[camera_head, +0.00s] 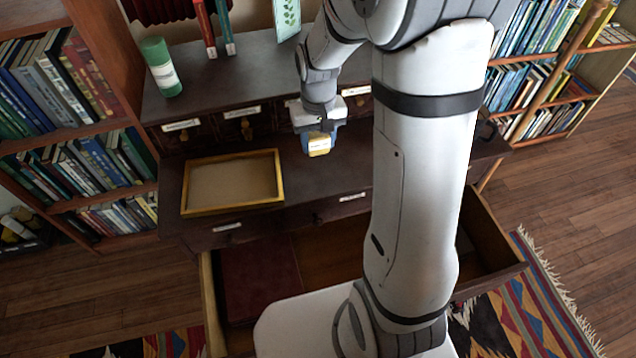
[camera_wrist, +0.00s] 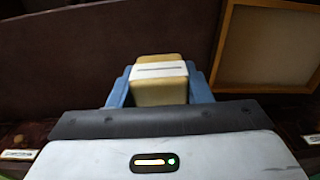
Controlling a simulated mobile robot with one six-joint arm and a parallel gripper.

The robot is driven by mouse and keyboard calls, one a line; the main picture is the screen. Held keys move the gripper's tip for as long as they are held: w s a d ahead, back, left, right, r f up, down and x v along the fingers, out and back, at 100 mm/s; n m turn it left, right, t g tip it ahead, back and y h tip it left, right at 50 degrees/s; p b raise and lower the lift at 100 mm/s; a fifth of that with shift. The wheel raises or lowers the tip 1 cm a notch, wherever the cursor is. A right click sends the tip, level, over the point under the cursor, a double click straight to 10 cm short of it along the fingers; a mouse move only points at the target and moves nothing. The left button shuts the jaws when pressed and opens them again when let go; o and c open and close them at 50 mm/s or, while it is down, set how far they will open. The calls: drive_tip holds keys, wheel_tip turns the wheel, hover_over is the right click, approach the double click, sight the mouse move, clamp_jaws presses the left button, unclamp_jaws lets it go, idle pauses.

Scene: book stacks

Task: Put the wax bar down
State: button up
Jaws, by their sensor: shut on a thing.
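The wax bar (camera_head: 319,149) is a small yellow block with a white label band. My gripper (camera_head: 319,136) is shut on it and holds it above the dark desk top (camera_head: 340,170), to the right of a yellow-framed tray. In the wrist view, the wax bar (camera_wrist: 159,82) sits between the two blue fingers of my gripper (camera_wrist: 159,90), its white band facing up. I cannot tell exactly how far its underside is from the desk.
The shallow yellow-framed tray (camera_head: 183,196) lies on the desk to the left; it looks empty. A green cylinder (camera_head: 160,68) and upright books (camera_head: 205,28) stand on the upper shelf. An open drawer (camera_head: 262,278) juts out in front, holding a dark red item. Bare desk lies around the gripper.

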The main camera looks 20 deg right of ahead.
sight(319, 177)
drive_tip(key=shift+s, duration=0.25)
wheel_tip(319, 177, down, 9)
drive_tip(key=shift+f+b, duration=0.2)
drive_tip(key=shift+b, duration=0.35)
drive_tip(key=shift+f, duration=0.2)
drive_tip(key=o, duration=1.1)
